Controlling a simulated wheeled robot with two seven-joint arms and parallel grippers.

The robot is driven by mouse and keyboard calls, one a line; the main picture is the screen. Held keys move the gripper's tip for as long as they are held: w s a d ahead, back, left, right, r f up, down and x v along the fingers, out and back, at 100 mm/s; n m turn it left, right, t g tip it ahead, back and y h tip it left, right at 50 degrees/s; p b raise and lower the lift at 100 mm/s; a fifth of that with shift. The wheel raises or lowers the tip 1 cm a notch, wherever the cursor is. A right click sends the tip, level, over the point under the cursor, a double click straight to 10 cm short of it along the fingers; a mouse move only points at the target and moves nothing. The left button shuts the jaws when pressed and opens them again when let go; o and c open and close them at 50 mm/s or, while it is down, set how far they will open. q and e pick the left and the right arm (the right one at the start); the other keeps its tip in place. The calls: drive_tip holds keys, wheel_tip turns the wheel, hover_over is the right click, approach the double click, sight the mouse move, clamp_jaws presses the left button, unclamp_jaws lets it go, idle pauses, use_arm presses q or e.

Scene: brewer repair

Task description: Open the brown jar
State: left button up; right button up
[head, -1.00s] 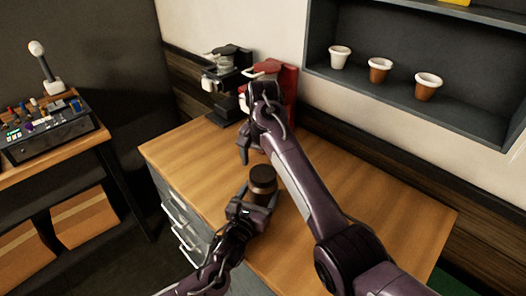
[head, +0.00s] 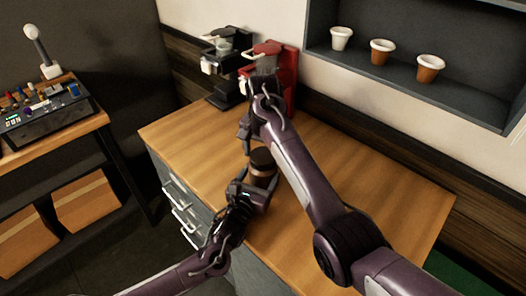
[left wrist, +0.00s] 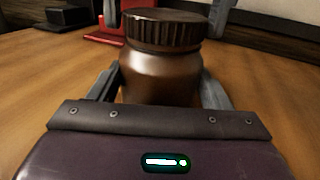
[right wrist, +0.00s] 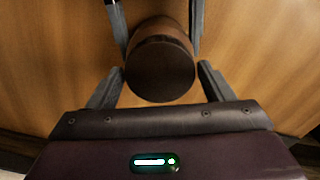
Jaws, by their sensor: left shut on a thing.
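The brown jar (head: 264,172) has a dark ribbed lid (left wrist: 163,30) and stands upright over the wooden counter. My left gripper (head: 254,190) is shut on the jar's body, with a finger on each side in the left wrist view (left wrist: 165,85). My right gripper (head: 247,142) is above and beside the lid, pointing down. In the right wrist view its fingers (right wrist: 158,78) are open on either side of the round lid (right wrist: 160,70), with a gap at each side. Whether the jar's base touches the counter is hidden.
A black brewer (head: 225,65) and a red brewer (head: 283,75) stand at the back of the counter (head: 390,195). Several cups, including a white one (head: 341,38), sit on a wall shelf. A side table with a control box (head: 40,115) is at left. The counter's right side is clear.

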drive_tip(key=shift+o, duration=1.1)
drive_tip(key=shift+r, duration=2.3)
use_arm(q)
drive_tip(key=o, duration=2)
drive_tip(key=shift+c, duration=0.2)
drive_tip(key=shift+s, duration=0.1)
